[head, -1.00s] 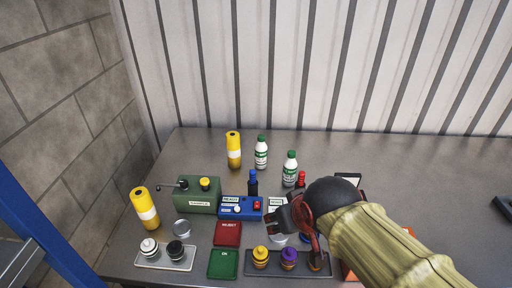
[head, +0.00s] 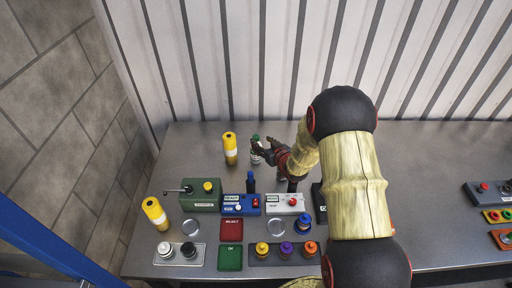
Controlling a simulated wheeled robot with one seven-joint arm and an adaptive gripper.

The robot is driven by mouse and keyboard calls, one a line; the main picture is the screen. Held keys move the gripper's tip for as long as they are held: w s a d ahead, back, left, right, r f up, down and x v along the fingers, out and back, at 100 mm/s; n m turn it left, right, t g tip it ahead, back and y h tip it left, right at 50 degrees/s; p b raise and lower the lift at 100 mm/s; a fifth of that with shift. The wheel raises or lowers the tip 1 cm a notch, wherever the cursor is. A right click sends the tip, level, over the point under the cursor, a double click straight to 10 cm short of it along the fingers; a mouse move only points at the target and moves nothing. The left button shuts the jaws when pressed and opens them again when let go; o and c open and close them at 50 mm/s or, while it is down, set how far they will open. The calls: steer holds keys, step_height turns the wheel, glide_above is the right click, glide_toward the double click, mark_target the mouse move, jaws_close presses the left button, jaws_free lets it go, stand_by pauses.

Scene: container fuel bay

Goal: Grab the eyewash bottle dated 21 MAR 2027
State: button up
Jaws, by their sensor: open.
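A white eyewash bottle with a green cap (head: 256,159) stands upright at the back of the bench, partly covered by my gripper. Its date cannot be read. My gripper (head: 259,147) is open, with its fingers pointing left across this bottle; whether they touch it I cannot tell. A second white, green-capped bottle, seen earlier to its right and nearer, is hidden now behind my gripper and wrist.
A yellow cylinder (head: 230,148) stands just left of the bottle. A dark blue-capped bottle (head: 251,182), a green box (head: 201,195), a blue READY box (head: 241,206) and a white box (head: 285,204) stand in front. The bench behind is clear.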

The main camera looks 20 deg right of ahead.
mark_target(257, 140)
steer(key=shift+f+x, duration=0.15)
steer(key=shift+x, duration=1.75)
steer(key=shift+f+x, duration=0.15)
steer(key=shift+x, duration=1.8)
steer(key=shift+s, duration=0.15)
steer(key=shift+c, duration=1.2)
jaws_close()
